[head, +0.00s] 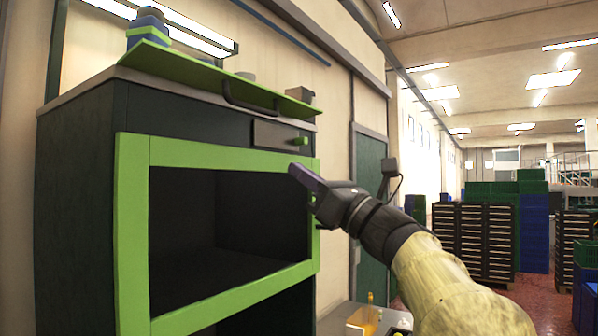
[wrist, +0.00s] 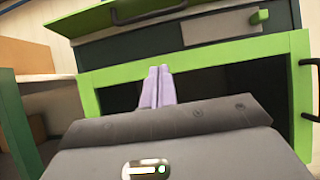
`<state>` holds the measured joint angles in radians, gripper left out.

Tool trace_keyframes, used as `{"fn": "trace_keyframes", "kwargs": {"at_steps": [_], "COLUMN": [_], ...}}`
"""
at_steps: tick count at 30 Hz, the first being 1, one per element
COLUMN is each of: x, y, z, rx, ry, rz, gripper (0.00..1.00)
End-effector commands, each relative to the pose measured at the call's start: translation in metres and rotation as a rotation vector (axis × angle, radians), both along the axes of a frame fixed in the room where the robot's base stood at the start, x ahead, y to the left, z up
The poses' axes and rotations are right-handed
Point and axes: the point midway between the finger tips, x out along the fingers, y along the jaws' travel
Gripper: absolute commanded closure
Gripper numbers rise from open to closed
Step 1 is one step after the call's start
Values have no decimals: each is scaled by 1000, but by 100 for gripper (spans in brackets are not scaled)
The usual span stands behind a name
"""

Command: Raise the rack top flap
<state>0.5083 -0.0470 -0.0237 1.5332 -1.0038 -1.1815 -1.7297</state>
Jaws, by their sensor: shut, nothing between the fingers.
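The rack (head: 80,150) is a dark cabinet with a bright green frame around a dark opening. Its top flap is a green panel (head: 185,72) with a black bar handle (head: 245,100), lying near level at the cabinet's top edge. The flap (wrist: 85,17) and its handle (wrist: 148,14) also show at the top of the wrist view. My gripper (head: 294,170) is shut and empty, its lavender fingers together. It is below the flap and in front of the frame's upper right; the wrist view shows the fingertips (wrist: 159,68) over the frame's top bar.
A grey panel with a green knob (head: 300,141) sits under the flap. Blue and green items (head: 148,28) and small boxes stand on top. A low table with an orange container (head: 363,318) is below my arm. Drawer cabinets (head: 475,240) stand far right.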

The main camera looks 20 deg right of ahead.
Motion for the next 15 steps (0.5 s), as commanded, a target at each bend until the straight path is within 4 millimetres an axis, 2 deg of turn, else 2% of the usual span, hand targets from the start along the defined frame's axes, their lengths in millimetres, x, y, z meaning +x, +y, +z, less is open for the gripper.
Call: {"fn": "trace_keyframes", "kwargs": {"at_steps": [15], "x": [1], "y": [25], "z": [-16], "rx": [107], "ry": [-157], "rz": [25], "gripper": [100]}}
